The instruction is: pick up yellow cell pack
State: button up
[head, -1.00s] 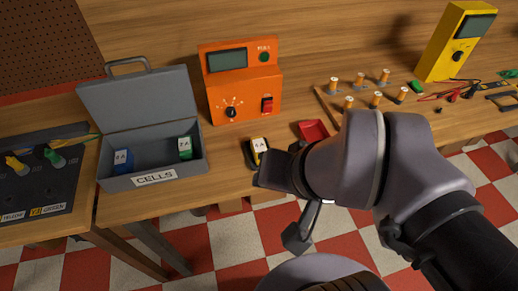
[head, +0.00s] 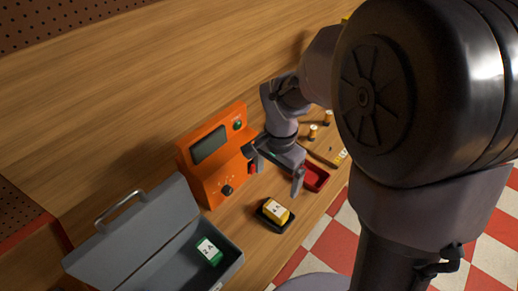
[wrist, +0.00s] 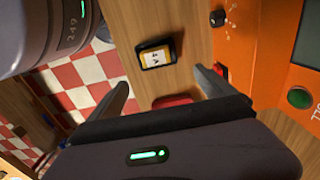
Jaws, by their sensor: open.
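The yellow cell pack (head: 276,209), with a white label, sits in a small black holder (head: 268,223) on the bench in front of the orange tester. In the wrist view the pack (wrist: 155,57) is beyond my fingertips, roughly in line with the gap between them. My gripper (head: 278,176) is open and empty, above the bench between the tester and the red tray, apart from the pack. Both fingers also show in the wrist view (wrist: 160,84).
The orange tester (head: 205,150) stands close beside my gripper. A red tray (head: 316,177) lies to the right. The open grey cell box (head: 150,225) holds a green cell (head: 208,250). My arm hides much of the right side.

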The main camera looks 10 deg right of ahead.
jog(key=b, duration=0.3)
send_over(278, 208)
jog(key=f, duration=0.9)
jog(key=shift+w+a+f, duration=0.3)
jog(key=shift+w+f, duration=0.1)
jog(key=f, duration=0.2)
jog(key=f+b, duration=0.1)
jog(key=f, duration=0.1)
jog(key=f+b, duration=0.1)
jog(key=shift+s+d+f, duration=0.25)
jog(key=shift+s+f, duration=0.05)
jog(key=shift+f, duration=0.1)
jog(key=shift+r, duration=0.1)
jog(key=c, duration=1.7)
